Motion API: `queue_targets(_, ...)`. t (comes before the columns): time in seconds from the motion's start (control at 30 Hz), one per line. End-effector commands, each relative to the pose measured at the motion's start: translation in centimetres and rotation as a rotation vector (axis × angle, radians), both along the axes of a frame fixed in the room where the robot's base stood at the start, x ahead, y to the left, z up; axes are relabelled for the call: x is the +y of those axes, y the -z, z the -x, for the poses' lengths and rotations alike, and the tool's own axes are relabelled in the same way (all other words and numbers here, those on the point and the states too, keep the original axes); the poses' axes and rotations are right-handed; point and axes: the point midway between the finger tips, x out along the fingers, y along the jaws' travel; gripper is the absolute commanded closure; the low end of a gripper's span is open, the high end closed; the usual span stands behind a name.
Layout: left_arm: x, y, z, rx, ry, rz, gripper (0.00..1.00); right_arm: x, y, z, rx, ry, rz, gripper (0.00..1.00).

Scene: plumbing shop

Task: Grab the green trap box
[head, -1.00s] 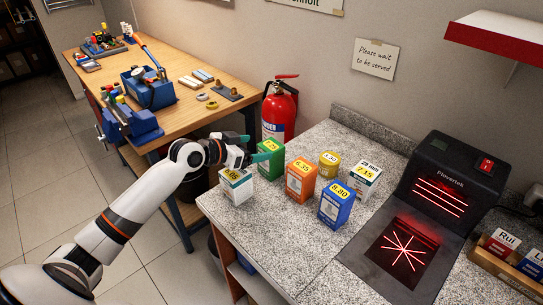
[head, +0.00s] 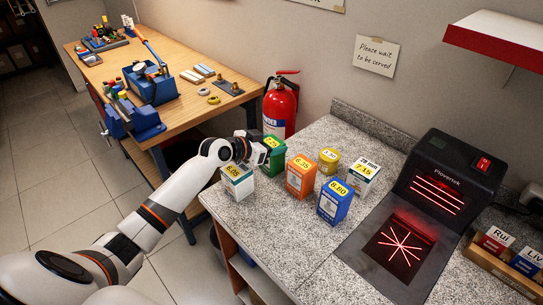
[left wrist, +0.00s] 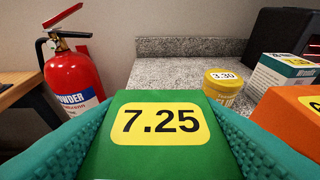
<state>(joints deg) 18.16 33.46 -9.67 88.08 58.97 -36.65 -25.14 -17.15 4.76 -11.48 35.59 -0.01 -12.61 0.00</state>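In the left wrist view the green box (left wrist: 158,155) fills the space between the two teal fingers, one along each side. I see no clear gap there, but I cannot tell whether the fingers press on it. The box looks upright and on the counter. My right gripper is not in view.
A white box (head: 238,183) stands just in front of my gripper. An orange box (head: 300,178), blue box (head: 334,204), yellow tub (head: 328,161) and white-green box (head: 362,180) stand to the right. A red extinguisher (head: 280,108) is behind.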

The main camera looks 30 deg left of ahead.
Motion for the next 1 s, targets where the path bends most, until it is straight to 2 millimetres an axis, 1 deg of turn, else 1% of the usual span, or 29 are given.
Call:
queue_targets(0.03, 0.0, 0.0, 0.0, 0.000, 0.000, 0.000, 0.53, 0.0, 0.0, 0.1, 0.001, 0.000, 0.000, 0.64)
queue_targets(0.13, 0.0, 0.0, 0.0, 0.000, 0.000, 0.000, 0.69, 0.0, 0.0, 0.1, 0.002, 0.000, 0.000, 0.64)
queue_targets(0.17, 0.0, -0.1, 0.0, -0.002, 0.000, 0.001, 0.72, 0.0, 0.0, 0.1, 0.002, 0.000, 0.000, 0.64)
queue_targets(0.37, 0.0, -0.2, 0.0, -0.002, -0.001, 0.000, 0.72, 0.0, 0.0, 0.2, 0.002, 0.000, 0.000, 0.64)
queue_targets(0.47, 0.1, -0.8, 0.0, -0.004, 0.000, -0.001, 0.72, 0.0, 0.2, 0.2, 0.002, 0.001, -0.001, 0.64)
queue_targets(0.57, 0.1, -2.3, -0.1, -0.007, 0.000, -0.004, 0.72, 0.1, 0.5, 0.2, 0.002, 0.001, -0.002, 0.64)
queue_targets(0.8, 0.1, -7.2, -0.1, -0.006, 0.001, -0.002, 0.72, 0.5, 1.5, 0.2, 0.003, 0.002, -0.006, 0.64)
queue_targets(0.9, 0.1, -8.7, 0.0, -0.006, 0.000, -0.001, 0.72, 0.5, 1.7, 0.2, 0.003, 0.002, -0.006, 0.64)
queue_targets(1.0, 0.0, -9.7, 0.0, -0.003, 0.000, 0.000, 0.72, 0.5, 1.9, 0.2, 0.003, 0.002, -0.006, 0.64)
